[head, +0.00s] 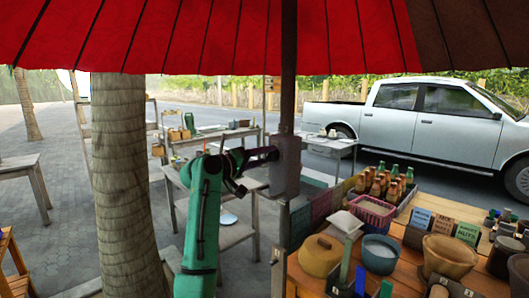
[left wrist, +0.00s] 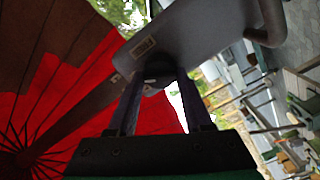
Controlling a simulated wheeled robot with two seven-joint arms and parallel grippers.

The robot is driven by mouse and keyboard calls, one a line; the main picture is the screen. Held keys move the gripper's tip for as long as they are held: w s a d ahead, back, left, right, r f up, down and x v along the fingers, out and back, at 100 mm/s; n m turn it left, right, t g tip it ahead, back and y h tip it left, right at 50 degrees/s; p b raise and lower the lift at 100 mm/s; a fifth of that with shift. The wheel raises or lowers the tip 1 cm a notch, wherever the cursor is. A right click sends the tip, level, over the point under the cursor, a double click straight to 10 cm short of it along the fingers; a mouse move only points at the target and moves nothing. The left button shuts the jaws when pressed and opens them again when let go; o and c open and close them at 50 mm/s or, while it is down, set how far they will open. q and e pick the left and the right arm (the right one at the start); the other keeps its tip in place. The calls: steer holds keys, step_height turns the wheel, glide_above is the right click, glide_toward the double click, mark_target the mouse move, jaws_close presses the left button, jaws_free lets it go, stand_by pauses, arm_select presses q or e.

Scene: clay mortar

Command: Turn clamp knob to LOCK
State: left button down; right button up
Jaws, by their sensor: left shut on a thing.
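The clamp (head: 286,166) is a grey block on the dark umbrella pole (head: 289,100). In the left wrist view the clamp body (left wrist: 190,30) is a smooth grey piece with a small label (left wrist: 143,46), too small to read. The dark round clamp knob (left wrist: 158,67) sits at its near side, between the fingertips of my left gripper (left wrist: 156,77). In the head view my left gripper (head: 272,155) reaches the clamp's left side from the teal arm and is shut on the knob, which it mostly hides there. The knob's setting cannot be read. My right gripper is not in view.
A tree trunk (head: 130,190) stands left of my left arm. A red umbrella canopy (head: 220,40) hangs overhead. A wooden counter (head: 400,285) with bowls, bottles and a pink basket (head: 371,211) fills the lower right. Tables and a white pickup (head: 425,125) stand behind.

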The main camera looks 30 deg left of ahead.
arm_select(q)
steer(key=n+p, duration=0.2)
steer(key=n, duration=0.2)
steer(key=shift+r, duration=0.15)
steer(key=shift+n+p, duration=0.9)
steer(key=shift+n, duration=0.3)
steer(key=shift+f, duration=0.25)
steer(key=shift+c, duration=1.6)
jaws_free()
steer(key=shift+a, duration=0.1)
